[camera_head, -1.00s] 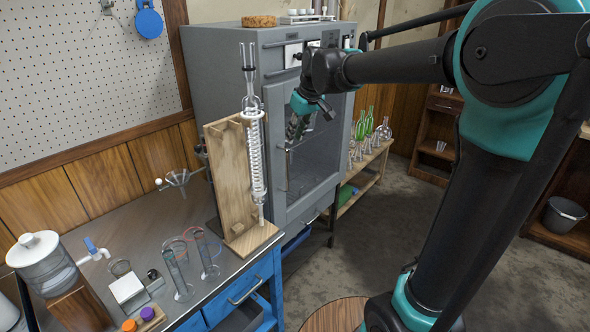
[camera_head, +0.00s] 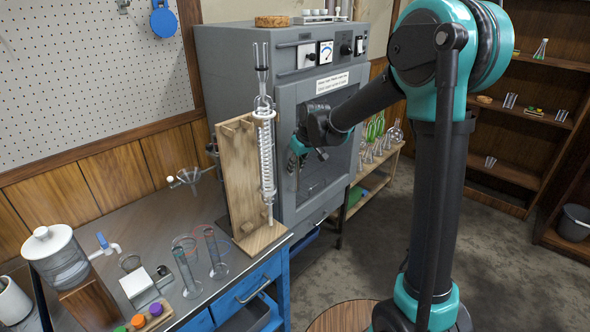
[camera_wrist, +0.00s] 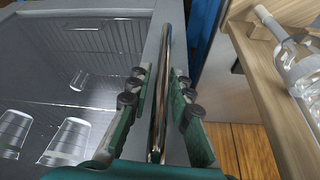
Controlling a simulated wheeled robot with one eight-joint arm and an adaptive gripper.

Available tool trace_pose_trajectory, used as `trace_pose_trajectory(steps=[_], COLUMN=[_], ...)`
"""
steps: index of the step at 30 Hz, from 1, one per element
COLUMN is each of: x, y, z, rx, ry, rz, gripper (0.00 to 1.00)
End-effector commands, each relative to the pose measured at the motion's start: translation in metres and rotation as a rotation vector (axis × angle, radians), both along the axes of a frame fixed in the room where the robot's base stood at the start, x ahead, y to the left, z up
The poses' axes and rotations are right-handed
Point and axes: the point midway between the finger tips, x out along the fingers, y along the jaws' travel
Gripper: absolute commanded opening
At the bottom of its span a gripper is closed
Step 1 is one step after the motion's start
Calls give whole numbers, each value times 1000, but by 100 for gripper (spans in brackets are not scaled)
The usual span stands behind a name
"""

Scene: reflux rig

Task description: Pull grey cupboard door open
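The grey cupboard (camera_head: 240,90) stands against the wall, and its door (camera_head: 330,185), with a glass window, looks shut. In the wrist view the door's window (camera_wrist: 60,60) is on the left, with glassware behind it. The vertical metal handle (camera_wrist: 162,90) runs between the two green fingers of my gripper (camera_wrist: 162,85). The fingers are apart, one on each side of the handle, with small gaps showing. In the head view my gripper (camera_head: 297,165) is at the door's left side, and my wrist partly hides the handle.
A wooden stand (camera_head: 238,180) with a glass condenser (camera_head: 266,150) is close to the left of my gripper. The bench (camera_head: 170,220) holds measuring cylinders and a water jug (camera_head: 60,260). A low shelf with flasks (camera_head: 375,135) is right of the cupboard. Floor in front is open.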

Motion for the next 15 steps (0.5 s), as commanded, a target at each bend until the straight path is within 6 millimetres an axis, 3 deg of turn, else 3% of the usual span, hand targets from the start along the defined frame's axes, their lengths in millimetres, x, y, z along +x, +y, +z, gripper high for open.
trace_pose_trajectory(steps=[12,15], x=[2,2], y=[2,2], z=[-7,-7], rx=[0,0], ry=[0,0], rz=[0,0], gripper=[20,8])
